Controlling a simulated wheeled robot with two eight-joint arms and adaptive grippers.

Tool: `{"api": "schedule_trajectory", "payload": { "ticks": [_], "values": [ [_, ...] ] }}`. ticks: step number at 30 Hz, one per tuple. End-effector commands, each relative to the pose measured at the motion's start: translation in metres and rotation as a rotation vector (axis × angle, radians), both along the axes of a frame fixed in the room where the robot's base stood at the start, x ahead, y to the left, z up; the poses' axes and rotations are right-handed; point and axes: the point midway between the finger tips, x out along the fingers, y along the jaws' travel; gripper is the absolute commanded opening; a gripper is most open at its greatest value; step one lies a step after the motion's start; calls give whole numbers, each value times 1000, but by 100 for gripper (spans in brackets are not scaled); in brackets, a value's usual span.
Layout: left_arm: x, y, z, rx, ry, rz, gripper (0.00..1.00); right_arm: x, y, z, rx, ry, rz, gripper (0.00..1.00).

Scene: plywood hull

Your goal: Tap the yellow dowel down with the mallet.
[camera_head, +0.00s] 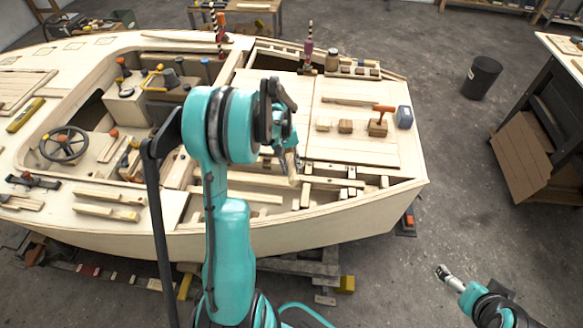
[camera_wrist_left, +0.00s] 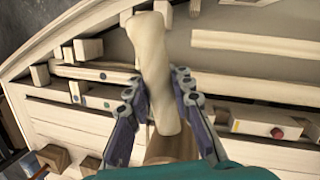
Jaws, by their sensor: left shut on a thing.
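My left gripper (camera_head: 291,165) is over the open framed bay in the hull's deck. In the left wrist view its two fingers (camera_wrist_left: 160,115) close from both sides on a long, pale wooden piece (camera_wrist_left: 152,55) with a rounded, waisted shape. It may be the mallet's handle; a brown wooden part (camera_wrist_left: 172,149) shows at its lower end, and I cannot make out a mallet head. I cannot pick out the yellow dowel for certain in either view. My right gripper (camera_head: 443,272) is low at the right, over the floor, apart from the hull; its jaws are too small to read.
On the deck at the right stand small brown blocks (camera_head: 345,126), an orange-topped tool (camera_head: 383,109) and a blue-grey container (camera_head: 404,117). Wooden ribs (camera_head: 335,185) cross the bay. A black bin (camera_head: 482,78) stands on the floor, which is clear around it.

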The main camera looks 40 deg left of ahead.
Motion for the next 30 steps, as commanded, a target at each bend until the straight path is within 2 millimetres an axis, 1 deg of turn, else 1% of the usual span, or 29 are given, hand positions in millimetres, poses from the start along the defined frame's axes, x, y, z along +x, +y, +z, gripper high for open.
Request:
{"api": "schedule_trajectory", "payload": {
  "ticks": [2, 5, 8, 10, 11, 12, 17, 24, 26, 30],
  "values": [
    [0, 0, -1, 0, 0, 0, 0, 0, 0, -1, 0, 0, 0, 100],
    [0, 0, -13, 0, 0, 0, 0, 0, 0, -11, 0, 0, 0, 100],
    [0, 0, -35, 0, 0, 0, 0, 0, 0, -29, 0, 0, 0, 100],
    [0, 0, -53, 0, 0, 0, 0, 0, 0, -44, 0, 0, 0, 100],
    [0, 0, -53, 0, 0, 0, 0, 0, 0, -44, 0, 0, 0, 100],
    [0, 0, -46, 0, 0, 0, 0, 0, 0, -38, 0, 0, 0, 100],
    [0, 0, -33, 0, 0, 0, 0, 0, 0, -27, 0, 0, 0, 100],
    [0, 0, 1, 0, 0, 0, 0, 0, 0, -4, 0, 0, 0, 100],
    [0, 0, 3, 0, 0, 0, 0, 0, 0, -2, 0, 0, 0, 100],
    [0, 0, 1, 0, 0, 0, 0, 0, 0, -5, 0, 0, 0, 100]
  ]
}}
